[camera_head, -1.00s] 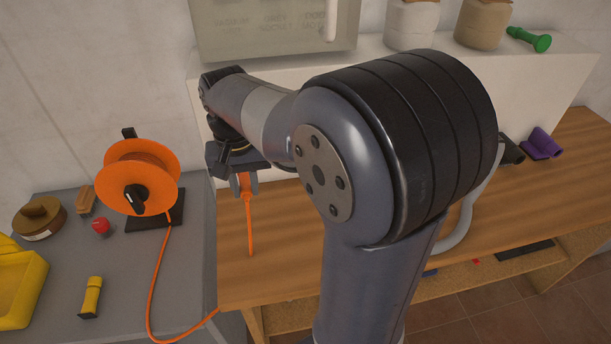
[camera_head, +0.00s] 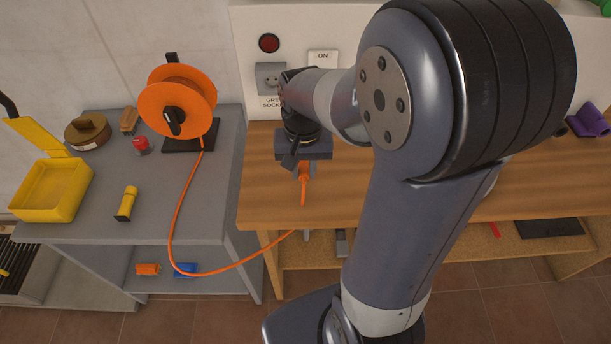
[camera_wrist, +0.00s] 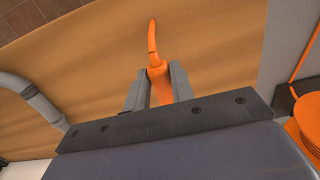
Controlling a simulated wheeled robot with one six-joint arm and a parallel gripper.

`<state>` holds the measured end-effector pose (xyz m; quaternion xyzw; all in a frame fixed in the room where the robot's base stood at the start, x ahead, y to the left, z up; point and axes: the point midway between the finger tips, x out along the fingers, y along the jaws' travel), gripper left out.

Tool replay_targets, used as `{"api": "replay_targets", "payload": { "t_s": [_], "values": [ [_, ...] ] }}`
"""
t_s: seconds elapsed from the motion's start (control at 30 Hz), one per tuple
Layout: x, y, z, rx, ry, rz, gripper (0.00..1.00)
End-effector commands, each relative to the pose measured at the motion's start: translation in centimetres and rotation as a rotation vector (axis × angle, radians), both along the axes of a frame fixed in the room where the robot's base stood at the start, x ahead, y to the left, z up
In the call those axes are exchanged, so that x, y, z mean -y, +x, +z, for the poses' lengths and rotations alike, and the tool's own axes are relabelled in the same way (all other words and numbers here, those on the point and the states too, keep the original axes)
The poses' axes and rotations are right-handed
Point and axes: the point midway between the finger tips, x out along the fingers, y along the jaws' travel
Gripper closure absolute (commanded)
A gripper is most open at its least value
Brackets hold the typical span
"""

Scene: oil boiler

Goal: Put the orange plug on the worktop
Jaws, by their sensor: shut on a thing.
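The orange plug (camera_wrist: 160,82) is between the two grey fingers of my gripper (camera_wrist: 156,88), which is shut on it. Its orange cable (camera_wrist: 152,38) points away from the fingers over the wood. In the head view my gripper (camera_head: 303,172) points down with the plug (camera_head: 304,178) over the left part of the wooden worktop (camera_head: 345,195). I cannot tell whether the plug touches the worktop. The cable (camera_head: 178,215) runs from an orange reel (camera_head: 178,100), hangs in a loop, and goes up toward the worktop's front edge. Bare worktop also fills much of the wrist view (camera_wrist: 90,60).
A grey socket (camera_head: 271,78) is on the wall behind the gripper. On the grey table (camera_head: 190,180) at left are a yellow tray (camera_head: 55,190), a yellow torch (camera_head: 127,203) and a red thing (camera_head: 141,145). A purple thing (camera_head: 588,121) lies far right. Worktop around the gripper is clear.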

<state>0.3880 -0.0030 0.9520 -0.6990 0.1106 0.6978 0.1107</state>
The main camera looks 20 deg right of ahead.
Motion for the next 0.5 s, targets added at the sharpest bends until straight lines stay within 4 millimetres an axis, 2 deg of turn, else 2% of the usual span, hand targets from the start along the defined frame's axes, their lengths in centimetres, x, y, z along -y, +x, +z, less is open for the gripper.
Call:
{"api": "replay_targets", "payload": {
  "t_s": [0.2,0.5],
  "values": [
    [0.0,-0.1,-3.1,-0.004,0.000,0.000,1.00],
    [0.0,0.0,-3.4,-0.001,0.000,0.000,1.00]
  ]
}}
